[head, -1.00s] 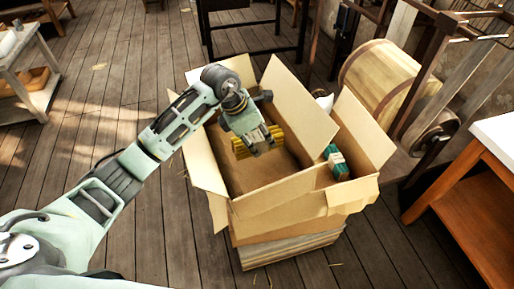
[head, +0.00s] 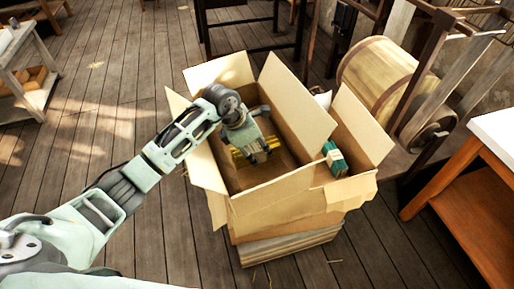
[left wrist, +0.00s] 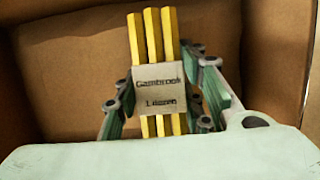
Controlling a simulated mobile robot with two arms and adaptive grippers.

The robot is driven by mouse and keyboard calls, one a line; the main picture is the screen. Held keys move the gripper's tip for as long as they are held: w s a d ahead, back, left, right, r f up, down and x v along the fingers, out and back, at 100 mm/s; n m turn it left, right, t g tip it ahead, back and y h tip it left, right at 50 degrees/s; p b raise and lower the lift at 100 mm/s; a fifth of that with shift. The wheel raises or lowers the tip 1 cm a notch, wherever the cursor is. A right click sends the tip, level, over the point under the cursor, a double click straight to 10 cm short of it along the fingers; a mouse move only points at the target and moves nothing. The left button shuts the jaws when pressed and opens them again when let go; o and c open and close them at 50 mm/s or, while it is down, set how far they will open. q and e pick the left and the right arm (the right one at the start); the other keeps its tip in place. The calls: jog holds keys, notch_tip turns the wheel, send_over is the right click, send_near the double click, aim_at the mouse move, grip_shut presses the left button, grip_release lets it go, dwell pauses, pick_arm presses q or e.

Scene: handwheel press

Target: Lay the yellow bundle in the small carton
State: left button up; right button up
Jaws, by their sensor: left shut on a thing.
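The yellow bundle (left wrist: 154,40) is a few long yellow sticks with a pale printed paper band around them. My left gripper (left wrist: 165,100) is shut on it, with fingers at both sides of the band. In the head view my left gripper (head: 254,156) is down inside the larger open carton (head: 277,187), and the yellow bundle (head: 240,158) shows partly beneath it. Whether the bundle touches the carton floor is unclear. The small carton (head: 363,130) stands open against the larger one's right side, with a green bundle (head: 333,158) with a pale band in it.
Raised flaps surround both cartons; a tall flap (head: 297,103) stands between them. They rest on a low striped stack (head: 290,245). A wooden drum (head: 388,80) stands behind right, and a white-topped wooden bench (head: 495,145) at right.

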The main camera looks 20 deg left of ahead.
pick_arm(q)
jog(key=shift+f, duration=0.2)
jog(key=o, duration=1.3)
jog(key=shift+o, duration=0.2)
jog(key=shift+r, duration=0.15)
jog(key=shift+r+p, duration=0.3)
jog(key=shift+p, duration=0.05)
jog(key=shift+r+p, duration=0.4)
jog(key=shift+r, duration=0.1)
jog(key=b+v, duration=0.2)
jog(key=v, duration=0.9)
jog(key=shift+s+a+r, duration=0.2)
